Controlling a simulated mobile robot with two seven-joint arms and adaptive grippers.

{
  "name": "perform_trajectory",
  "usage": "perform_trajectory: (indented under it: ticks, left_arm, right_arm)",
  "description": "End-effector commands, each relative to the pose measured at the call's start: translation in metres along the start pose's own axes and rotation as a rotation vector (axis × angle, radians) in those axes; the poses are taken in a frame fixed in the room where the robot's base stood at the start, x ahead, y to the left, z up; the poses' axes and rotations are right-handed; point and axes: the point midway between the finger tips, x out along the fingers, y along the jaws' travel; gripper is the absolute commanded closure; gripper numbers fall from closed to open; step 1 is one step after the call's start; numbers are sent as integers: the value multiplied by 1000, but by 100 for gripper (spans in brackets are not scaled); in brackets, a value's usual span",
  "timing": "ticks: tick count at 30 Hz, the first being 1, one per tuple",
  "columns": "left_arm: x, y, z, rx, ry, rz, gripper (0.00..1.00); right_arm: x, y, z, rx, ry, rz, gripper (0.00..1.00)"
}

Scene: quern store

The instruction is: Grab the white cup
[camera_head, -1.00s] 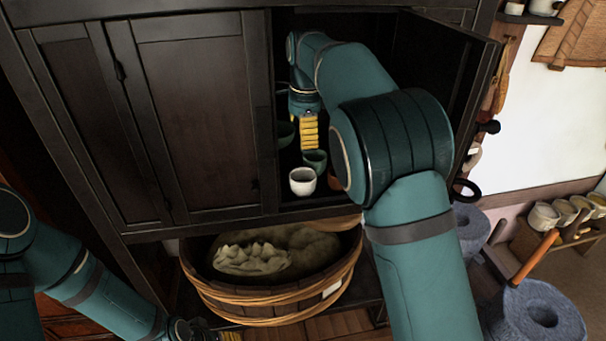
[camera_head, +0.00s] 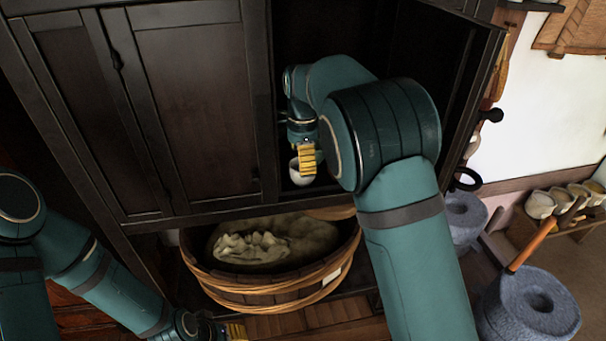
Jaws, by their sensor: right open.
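The white cup (camera_head: 298,178) stands on the floor of the open cabinet (camera_head: 268,198), near its front edge. My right gripper (camera_head: 307,170) has yellow fingers and points down at the cup, covering part of it. The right gripper is open; whether its fingers touch the cup is hard to tell. My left gripper (camera_head: 237,331) is low at the bottom edge, left of centre, far from the cup. Its yellow fingers show only in part, and their opening cannot be made out.
The closed cabinet door (camera_head: 200,110) stands left of the opening and the open door (camera_head: 470,95) stands to the right. A wooden tub (camera_head: 270,297) holding a pale sack (camera_head: 250,247) sits below the cabinet. Grey quern stones (camera_head: 530,310) and bowls (camera_head: 541,204) are at the right.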

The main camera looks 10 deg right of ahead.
Motion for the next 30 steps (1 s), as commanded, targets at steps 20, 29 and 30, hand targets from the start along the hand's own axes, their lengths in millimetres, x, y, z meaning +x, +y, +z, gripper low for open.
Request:
perform_trajectory:
  ticks: [20,29,30]
  left_arm:
    - [-2,1,0,0,0,0,52]
    - [-2,1,0,0,0,0,52]
    - [-2,1,0,0,0,0,52]
  right_arm:
    - [37,0,-1,0,0,0,56]
    - [36,-1,-1,-1,0,0,71]
    - [36,-1,-1,-1,0,0,71]
